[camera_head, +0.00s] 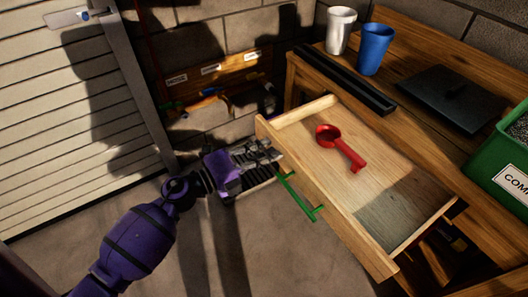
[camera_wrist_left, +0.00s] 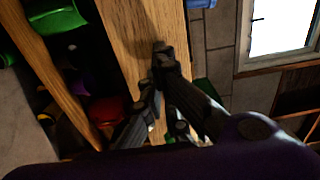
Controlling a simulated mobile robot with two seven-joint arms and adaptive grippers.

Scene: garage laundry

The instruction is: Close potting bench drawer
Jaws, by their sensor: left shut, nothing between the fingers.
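The potting bench drawer (camera_head: 385,190) is pulled out, and its open top shows. A red scoop (camera_head: 341,149) lies inside it. A green bar handle (camera_head: 299,197) is on the drawer front (camera_head: 330,203). My left gripper (camera_head: 268,155) is shut and empty, near the far left end of the drawer front, beyond the handle. In the left wrist view its dark fingers (camera_wrist_left: 160,72) lie over a wooden panel (camera_wrist_left: 145,28). I cannot tell whether they touch it. My right gripper is not in view.
On the bench top (camera_head: 436,51) stand a white cup (camera_head: 340,30), a blue cup (camera_head: 374,49), a dark flat tray (camera_head: 450,98) and a green compost bin (camera_head: 503,168). A tool rack (camera_head: 215,75) is on the back wall. The floor before the drawer is clear.

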